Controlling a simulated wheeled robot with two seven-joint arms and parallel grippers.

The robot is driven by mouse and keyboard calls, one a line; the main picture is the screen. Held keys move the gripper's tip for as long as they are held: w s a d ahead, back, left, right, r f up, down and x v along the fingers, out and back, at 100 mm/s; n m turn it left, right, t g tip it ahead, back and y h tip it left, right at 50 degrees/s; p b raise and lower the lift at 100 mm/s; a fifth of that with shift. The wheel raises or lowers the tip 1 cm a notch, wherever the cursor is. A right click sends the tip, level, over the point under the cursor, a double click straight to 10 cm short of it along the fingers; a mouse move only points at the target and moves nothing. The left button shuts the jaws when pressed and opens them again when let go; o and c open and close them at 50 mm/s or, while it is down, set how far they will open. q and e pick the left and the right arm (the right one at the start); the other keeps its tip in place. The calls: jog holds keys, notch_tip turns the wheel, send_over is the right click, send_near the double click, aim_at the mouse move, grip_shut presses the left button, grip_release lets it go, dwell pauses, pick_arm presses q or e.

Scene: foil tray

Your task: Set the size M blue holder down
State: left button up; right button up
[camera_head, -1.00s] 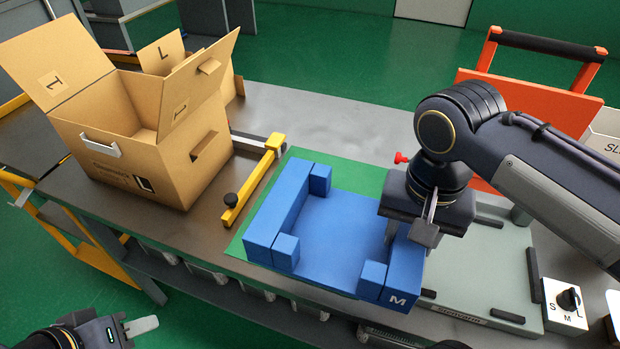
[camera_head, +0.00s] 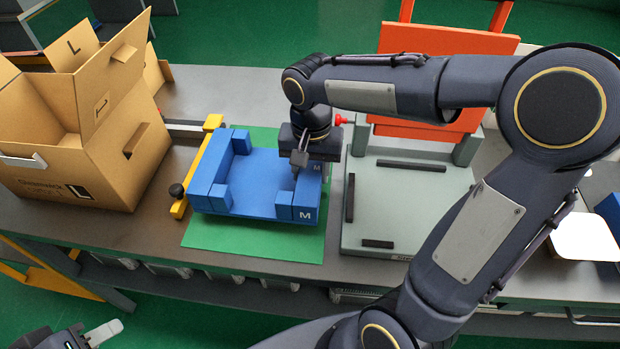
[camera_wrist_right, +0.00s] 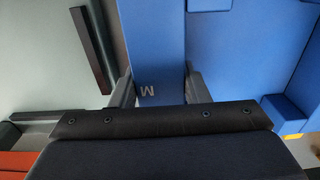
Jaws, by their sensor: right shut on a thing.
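The size M blue holder (camera_head: 258,176) is a flat tray with raised blocks at its edges and an M on its right side. It appears level over the green mat (camera_head: 260,241); I cannot tell whether it touches the mat. Its left side is close against the yellow bar (camera_head: 180,207). My right gripper (camera_head: 306,170) is shut on the holder's right wall, and in the right wrist view its fingers straddle the M-marked wall (camera_wrist_right: 150,50). My left gripper (camera_head: 103,333) is at the bottom left corner, far from the holder; its jaw opening is unclear.
A grey fixture plate (camera_head: 395,205) with black strips lies just right of the mat. An open cardboard box (camera_head: 70,170) marked L stands left of the yellow bar. An orange panel (camera_head: 440,65) rises behind the plate. Green mat shows bare in front of the holder.

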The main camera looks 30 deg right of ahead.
jog(key=shift+w+f, duration=0.15)
jog(key=shift+f, duration=1.55)
jog(key=shift+f, duration=0.1)
jog(key=shift+f+b, duration=0.15)
jog(key=shift+b, duration=0.2)
jog(key=o, duration=1.3)
jog(key=shift+o, duration=0.2)
